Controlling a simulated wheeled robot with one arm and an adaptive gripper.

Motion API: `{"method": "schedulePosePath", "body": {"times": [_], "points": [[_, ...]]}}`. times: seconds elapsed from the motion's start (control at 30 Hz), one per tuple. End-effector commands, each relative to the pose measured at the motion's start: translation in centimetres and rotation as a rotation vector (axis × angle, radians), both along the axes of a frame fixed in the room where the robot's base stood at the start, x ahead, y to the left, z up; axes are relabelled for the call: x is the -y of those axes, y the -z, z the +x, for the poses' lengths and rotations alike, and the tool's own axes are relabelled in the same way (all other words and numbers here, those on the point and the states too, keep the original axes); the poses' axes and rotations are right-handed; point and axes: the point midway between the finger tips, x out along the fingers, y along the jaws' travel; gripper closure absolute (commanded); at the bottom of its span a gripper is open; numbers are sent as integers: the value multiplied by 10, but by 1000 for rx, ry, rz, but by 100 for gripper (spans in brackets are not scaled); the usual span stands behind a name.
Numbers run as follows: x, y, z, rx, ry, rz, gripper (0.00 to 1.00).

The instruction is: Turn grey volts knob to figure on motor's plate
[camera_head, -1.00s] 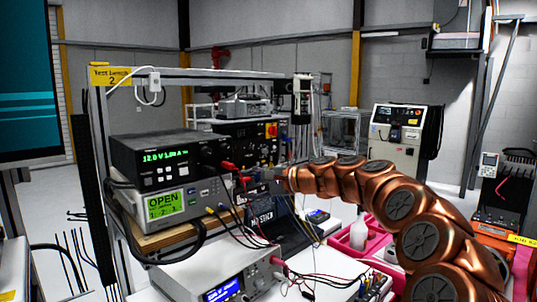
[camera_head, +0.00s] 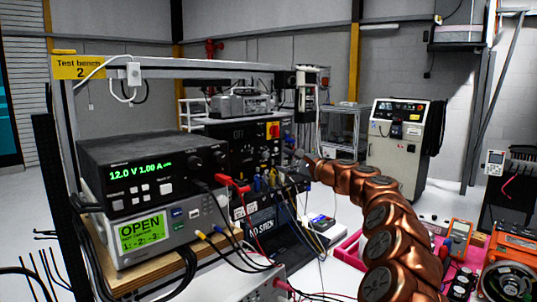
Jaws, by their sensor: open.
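A black power supply (camera_head: 140,172) on the left shows a green display (camera_head: 139,172) reading 12.0 V 1.00 A. Two dark round knobs, one nearer (camera_head: 196,163) and one farther (camera_head: 220,158), sit at the right of its front. I cannot read their labels or tell which is the grey volts knob. My copper arm reaches in from the lower right. My gripper (camera_head: 298,155) is small and partly lost against the dark instruments; it is open, right of the power supply and apart from its knobs. I cannot make out the motor's plate.
Below the power supply, a grey meter (camera_head: 165,230) shows OPEN. Red, yellow and black leads (camera_head: 238,185) hang before the stack. An orange-framed device (camera_head: 512,262) and an orange multimeter (camera_head: 458,240) are at lower right.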

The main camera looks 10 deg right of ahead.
Motion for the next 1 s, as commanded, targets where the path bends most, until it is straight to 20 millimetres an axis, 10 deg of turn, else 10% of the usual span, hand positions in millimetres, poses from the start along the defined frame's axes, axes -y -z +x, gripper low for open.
{"method": "schedulePosePath", "body": {"times": [1.0], "points": [[-31,-1,56,0,10,-2,49]]}}
